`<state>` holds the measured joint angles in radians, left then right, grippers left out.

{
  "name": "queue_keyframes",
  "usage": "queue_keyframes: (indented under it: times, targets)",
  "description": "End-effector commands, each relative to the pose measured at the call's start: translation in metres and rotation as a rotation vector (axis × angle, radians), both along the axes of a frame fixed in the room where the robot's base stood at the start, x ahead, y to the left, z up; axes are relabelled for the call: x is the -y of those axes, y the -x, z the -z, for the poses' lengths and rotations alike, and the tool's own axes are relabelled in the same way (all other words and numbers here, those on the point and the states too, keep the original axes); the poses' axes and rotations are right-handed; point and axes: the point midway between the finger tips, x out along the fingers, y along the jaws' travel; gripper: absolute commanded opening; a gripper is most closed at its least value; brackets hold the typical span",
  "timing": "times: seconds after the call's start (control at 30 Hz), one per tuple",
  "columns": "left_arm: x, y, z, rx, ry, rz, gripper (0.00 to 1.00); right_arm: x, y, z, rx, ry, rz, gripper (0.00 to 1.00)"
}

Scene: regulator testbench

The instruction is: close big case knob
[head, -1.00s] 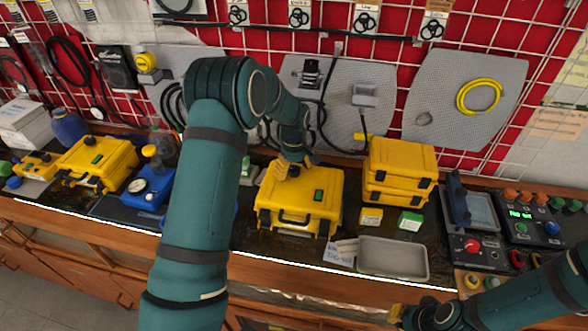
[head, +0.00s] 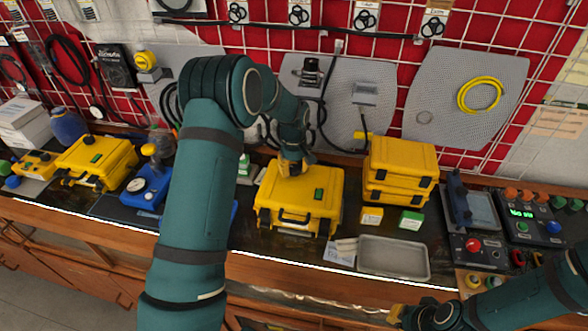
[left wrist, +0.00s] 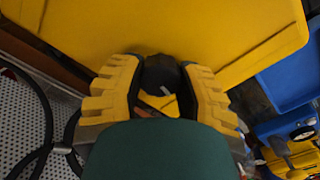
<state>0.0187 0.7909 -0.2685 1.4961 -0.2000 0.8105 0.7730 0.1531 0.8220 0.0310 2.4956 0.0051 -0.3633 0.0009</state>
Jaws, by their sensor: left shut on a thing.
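The big yellow case (head: 285,210) stands closed on the bench at the centre of the head view, its handle facing the front. My left gripper (head: 291,170) reaches down onto the rear part of its lid. In the left wrist view, the yellow fingers of my left gripper (left wrist: 160,90) stand on either side of a dark round knob (left wrist: 160,70) on the yellow lid, shut on it. In the head view the gripper hides the knob. My right gripper (head: 425,318) is at the bottom edge, far from the case, and its fingers are unclear.
Two stacked yellow cases (head: 400,165) stand right of the big case. A grey tray (head: 393,276) and small yellow and green boxes lie in front of them. Another yellow case (head: 95,160) and a blue gauge device (head: 148,187) stand at the left.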

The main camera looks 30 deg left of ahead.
Motion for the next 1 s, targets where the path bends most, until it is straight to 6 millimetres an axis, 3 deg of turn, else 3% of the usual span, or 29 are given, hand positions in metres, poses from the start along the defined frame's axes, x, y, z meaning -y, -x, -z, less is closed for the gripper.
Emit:
queue_keyframes:
  times: [1.0]
  targets:
    - [-0.001, 0.0, 0.001, 0.008, 0.039, 0.956, 0.0, -0.001, -0.001, 0.022, -0.001, 0.004, 0.001, 0.0]
